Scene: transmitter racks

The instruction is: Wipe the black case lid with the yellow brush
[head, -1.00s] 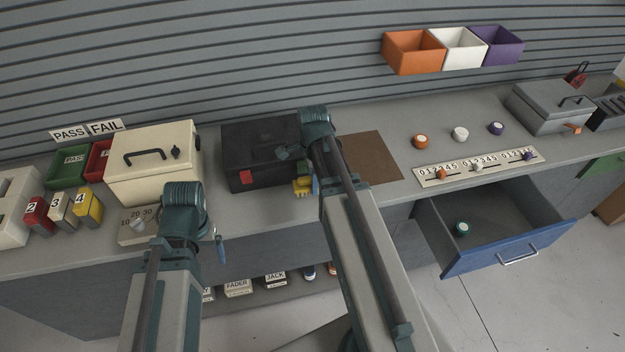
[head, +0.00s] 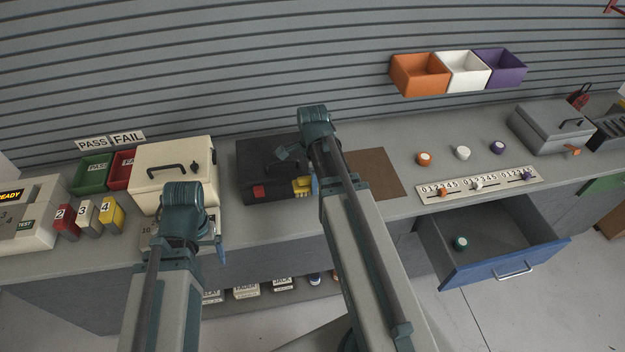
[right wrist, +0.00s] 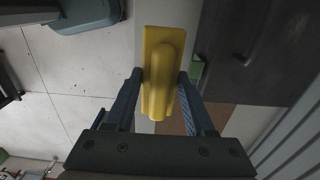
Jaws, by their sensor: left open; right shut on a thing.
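The black case (head: 262,155) stands closed on the bench, with a dark handle on its lid and a red latch in front. It also shows as a dark surface with a handle in the right wrist view (right wrist: 265,45). My right gripper (right wrist: 160,78) is shut on the yellow brush (right wrist: 165,65). In the head view the brush (head: 301,186) is at the case's front right, partly hidden by my arm; I cannot tell whether it touches the case. My left gripper (head: 219,243) is open near the bench's front edge, before the cream case, its fingers mostly hidden.
The cream case (head: 170,170) stands left of the black case. Number blocks (head: 88,213) and green and red bins stand further left. A brown mat (head: 375,172) lies to the right. A blue-fronted drawer (head: 510,255) is open. Orange, white and purple bins (head: 460,72) hang on the wall.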

